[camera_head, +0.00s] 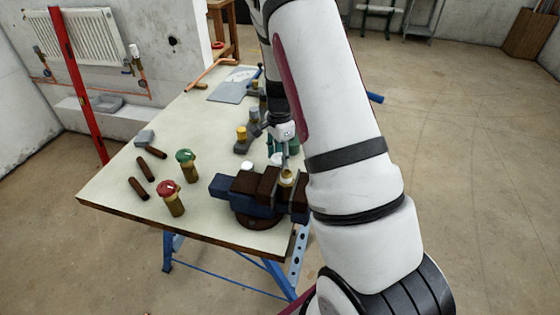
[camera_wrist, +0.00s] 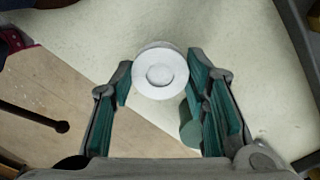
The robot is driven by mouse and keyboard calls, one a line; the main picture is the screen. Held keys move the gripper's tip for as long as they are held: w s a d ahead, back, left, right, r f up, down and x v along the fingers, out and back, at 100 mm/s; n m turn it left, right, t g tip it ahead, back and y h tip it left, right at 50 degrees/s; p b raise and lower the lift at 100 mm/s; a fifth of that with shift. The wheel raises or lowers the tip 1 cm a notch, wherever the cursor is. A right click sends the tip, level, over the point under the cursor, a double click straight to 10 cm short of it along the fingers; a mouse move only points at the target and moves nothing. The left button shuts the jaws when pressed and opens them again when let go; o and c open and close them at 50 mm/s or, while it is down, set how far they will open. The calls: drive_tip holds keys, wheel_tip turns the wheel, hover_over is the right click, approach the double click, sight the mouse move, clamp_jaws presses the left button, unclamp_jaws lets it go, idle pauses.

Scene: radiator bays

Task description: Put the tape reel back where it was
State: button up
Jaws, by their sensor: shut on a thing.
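The tape reel (camera_wrist: 160,72), a white disc with a round hub, sits between the fingertips of my gripper (camera_wrist: 160,85) in the wrist view. The teal finger pads are on both sides of it and my gripper is shut on it. In the head view my gripper (camera_head: 281,150) is over the right part of the workbench (camera_head: 120,185), behind the vise (camera_head: 252,192). My arm hides much of that area, and I cannot make out the held reel clearly there.
Left of the vise stand a red-topped fitting (camera_head: 171,197) and a green-topped fitting (camera_head: 187,165). Several dark brown rods, including one nearby (camera_head: 138,189), lie farther left. A small white thing (camera_head: 247,166) is behind the vise. A grey-blue sheet (camera_head: 230,91) lies at the back.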

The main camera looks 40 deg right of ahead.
drive_tip(key=shift+f, duration=1.3)
drive_tip(key=shift+f, duration=0.1)
drive_tip(key=o, duration=0.9)
drive_tip(key=shift+c, duration=0.2)
